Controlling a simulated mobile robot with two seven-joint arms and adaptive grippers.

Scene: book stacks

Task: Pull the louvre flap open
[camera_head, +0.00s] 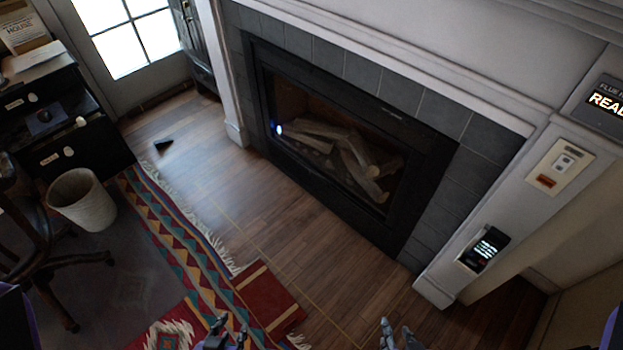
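I cannot make out a louvre flap for certain. A dark-framed fireplace (340,150) with logs behind glass is set in grey tiles at the centre; a dark band runs along its lower edge, too dim to show any slats. My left gripper (229,332) is at the bottom edge, over the rug, its fingers apart and empty. My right gripper (398,334) is at the bottom edge, over the wood floor, its fingers apart and empty. Both are well short of the fireplace and partly cut off by the frame.
A lit display (605,103), a switch plate (559,167) and a small screen device (483,250) are on the right surround. A patterned rug (185,245) and red book-like block (268,300) lie in front. A wastebasket (82,200) stands left.

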